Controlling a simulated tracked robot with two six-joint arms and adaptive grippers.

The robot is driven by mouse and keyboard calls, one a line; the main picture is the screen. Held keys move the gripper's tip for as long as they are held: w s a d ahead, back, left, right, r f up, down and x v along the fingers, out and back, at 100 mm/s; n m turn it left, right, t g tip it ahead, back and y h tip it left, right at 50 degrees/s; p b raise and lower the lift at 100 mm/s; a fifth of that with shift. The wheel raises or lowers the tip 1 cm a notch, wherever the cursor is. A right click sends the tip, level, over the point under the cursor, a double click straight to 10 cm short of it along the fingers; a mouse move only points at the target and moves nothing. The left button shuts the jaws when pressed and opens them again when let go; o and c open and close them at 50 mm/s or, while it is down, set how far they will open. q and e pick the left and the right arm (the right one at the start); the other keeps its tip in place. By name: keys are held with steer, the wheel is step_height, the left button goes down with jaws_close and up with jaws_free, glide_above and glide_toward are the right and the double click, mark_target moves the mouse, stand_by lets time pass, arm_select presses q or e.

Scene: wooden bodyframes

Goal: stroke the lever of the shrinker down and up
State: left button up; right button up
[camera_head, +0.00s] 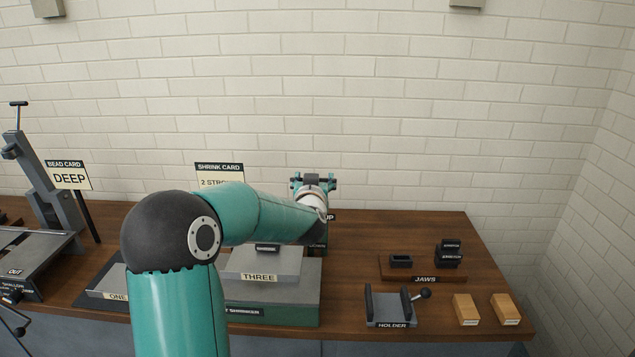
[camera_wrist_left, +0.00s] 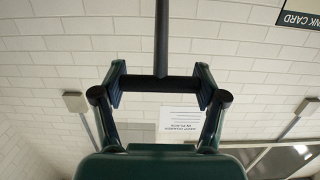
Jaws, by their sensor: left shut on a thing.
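The shrinker (camera_head: 292,313) is a grey-green box on the wooden bench, with raised blocks on top, one marked THREE. My left arm crosses in front of it and hides part of it. My left gripper (camera_head: 314,181) is high, above the shrinker's right rear. In the left wrist view its two fingers are shut on the lever's dark crossbar (camera_wrist_left: 160,90), from which a dark rod (camera_wrist_left: 161,38) runs toward the picture's top. In the head view the lever's rod is mostly hidden behind the arm. A label ending in UP (camera_head: 331,217) shows just below the gripper. My right gripper is not in view.
The shrink card (camera_head: 219,168) stands behind my arm, partly hidden, reading "2 STRO...". A bead card (camera_head: 68,178) reading DEEP is at left beside a grey machine. At right are the jaws board (camera_head: 395,272), a holder (camera_head: 391,308) and two wooden blocks (camera_head: 467,309).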

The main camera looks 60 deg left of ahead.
arm_select(q)
steer(key=shift+r, duration=0.35)
steer(key=o, duration=1.5)
steer(key=shift+o, duration=1)
steer(key=shift+f, duration=0.2)
steer(key=shift+s+d, duration=0.2)
steer(key=shift+d, duration=0.3)
steer(key=v, duration=1.1)
